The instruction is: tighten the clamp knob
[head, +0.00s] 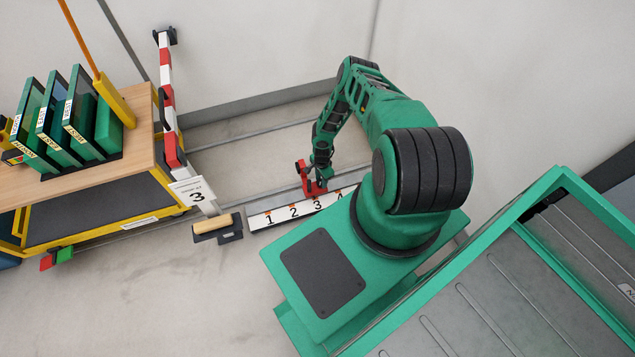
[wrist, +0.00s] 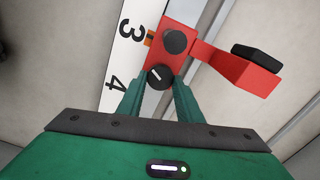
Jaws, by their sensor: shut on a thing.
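The red clamp (head: 306,180) sits on the numbered strip (head: 262,220) by mark 3. In the wrist view the clamp body (wrist: 186,64) carries a round black knob (wrist: 160,77) with a slanted white line on its face. A second, plain dark round part (wrist: 174,40) is farther up the body. A red arm (wrist: 225,67) with a black pad (wrist: 258,54) sticks out to the right. My gripper (wrist: 160,88) is shut on the knob with the white line, a green finger on either side. In the head view my gripper (head: 320,174) partly hides the clamp.
A wooden-topped cart (head: 145,145) with green cases stands at left. A red-and-white barrier (head: 168,105) and a "3" sign (head: 196,196) stand beside it. A wood-handled tool (head: 212,223) lies by the strip's left end. Pale walls stand behind; floor at lower left is clear.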

